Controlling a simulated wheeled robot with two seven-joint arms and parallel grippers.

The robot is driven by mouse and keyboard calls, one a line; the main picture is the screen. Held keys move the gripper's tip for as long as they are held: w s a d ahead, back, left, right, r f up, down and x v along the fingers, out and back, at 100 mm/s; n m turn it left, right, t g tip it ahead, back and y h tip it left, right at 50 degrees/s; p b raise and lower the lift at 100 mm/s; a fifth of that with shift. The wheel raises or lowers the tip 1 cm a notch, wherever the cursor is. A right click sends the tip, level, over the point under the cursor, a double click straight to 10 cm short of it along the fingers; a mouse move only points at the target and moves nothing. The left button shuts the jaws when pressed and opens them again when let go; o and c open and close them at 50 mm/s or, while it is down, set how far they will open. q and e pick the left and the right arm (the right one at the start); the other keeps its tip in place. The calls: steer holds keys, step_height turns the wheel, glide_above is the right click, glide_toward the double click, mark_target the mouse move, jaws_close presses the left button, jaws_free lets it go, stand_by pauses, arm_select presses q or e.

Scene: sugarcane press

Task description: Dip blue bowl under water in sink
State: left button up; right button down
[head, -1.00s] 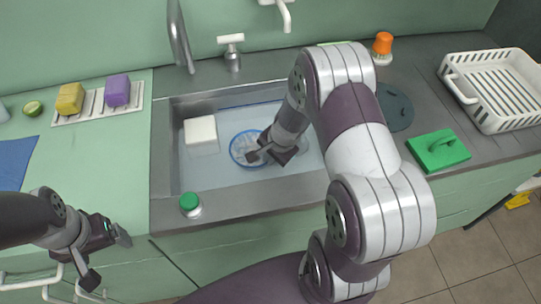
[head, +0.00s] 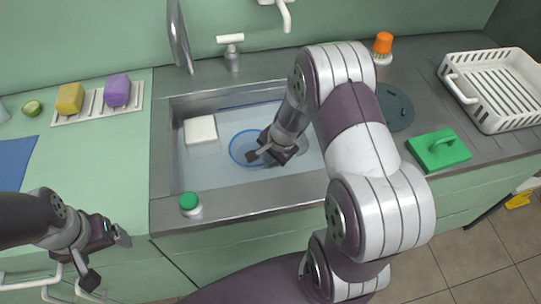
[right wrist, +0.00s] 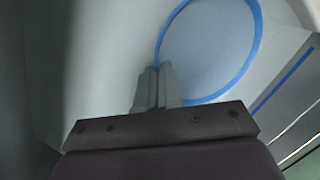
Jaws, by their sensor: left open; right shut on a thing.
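The blue-rimmed bowl (head: 238,158) is in the sink (head: 220,185), in the water, toward the middle of the basin. My right gripper (head: 256,157) reaches down into the sink and is shut on the bowl's rim. In the right wrist view the fingers (right wrist: 156,88) meet at the left part of the blue rim (right wrist: 258,45). The bowl's inside looks pale blue. The arm hides part of the basin's right side. My left gripper (head: 106,258) is open and empty, in front of the counter at the lower left.
A white block (head: 200,130) is at the sink's left side. A green-capped jar (head: 190,204) stands on the front edge. The faucet (head: 180,40) rises behind. A green scrubber (head: 438,150) and white rack (head: 495,90) are at right; sponges (head: 117,90) at left.

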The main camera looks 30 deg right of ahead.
steer(key=shift+w, duration=0.3)
steer(key=shift+s, duration=0.35)
steer(key=shift+w, duration=0.35)
steer(key=shift+r, duration=0.1)
step_height(320, 180, up, 18)
steer(key=p, duration=1.6)
steer(key=shift+f, duration=0.25)
stand_by(0.4)
